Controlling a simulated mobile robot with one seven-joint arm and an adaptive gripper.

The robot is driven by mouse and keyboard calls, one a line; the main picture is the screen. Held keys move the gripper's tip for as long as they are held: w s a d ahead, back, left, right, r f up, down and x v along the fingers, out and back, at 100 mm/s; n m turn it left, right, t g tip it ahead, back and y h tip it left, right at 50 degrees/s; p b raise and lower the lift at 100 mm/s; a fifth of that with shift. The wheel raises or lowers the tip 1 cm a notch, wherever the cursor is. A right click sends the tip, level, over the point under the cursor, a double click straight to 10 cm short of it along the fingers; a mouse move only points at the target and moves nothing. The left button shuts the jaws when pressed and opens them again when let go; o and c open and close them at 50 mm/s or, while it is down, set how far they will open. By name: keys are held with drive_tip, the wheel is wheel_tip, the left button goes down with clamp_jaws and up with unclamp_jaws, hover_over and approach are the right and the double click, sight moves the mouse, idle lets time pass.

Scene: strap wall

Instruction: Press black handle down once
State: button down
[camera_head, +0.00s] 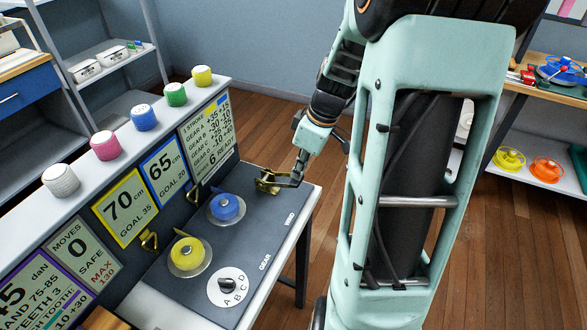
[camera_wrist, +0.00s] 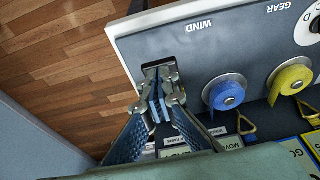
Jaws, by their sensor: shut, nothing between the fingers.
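My gripper (camera_head: 285,182) is shut and empty at the far right end of the grey bench panel, beside a small brass bracket (camera_head: 266,184). In the wrist view its fingertips (camera_wrist: 162,105) meet just in front of a dark slotted fitting (camera_wrist: 158,68) by the WIND label. I cannot clearly make out a black handle there; the fingers and bracket overlap it or hide it. Whether the fingers touch the fitting, I cannot tell.
A blue strap reel (camera_head: 227,207) and a yellow strap reel (camera_head: 187,253) sit on the panel. A black knob (camera_head: 232,285) is on the white A–D gear dial. Sign boards and a ledge with several coloured rolls stand behind.

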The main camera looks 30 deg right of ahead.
drive_tip(key=shift+s+d+f+b, duration=0.15)
drive_tip(key=shift+s+f+b, duration=0.05)
drive_tip(key=shift+f+b, duration=0.35)
drive_tip(key=shift+s+d+f+b, duration=0.2)
drive_tip(key=shift+s+f+b, duration=0.05)
drive_tip(key=shift+f+b, duration=0.3)
drive_tip(key=shift+s+d+f+b, duration=0.15)
drive_tip(key=shift+s+f+b, duration=0.05)
drive_tip(key=shift+f+b, duration=0.3)
drive_tip(key=shift+r, duration=0.1)
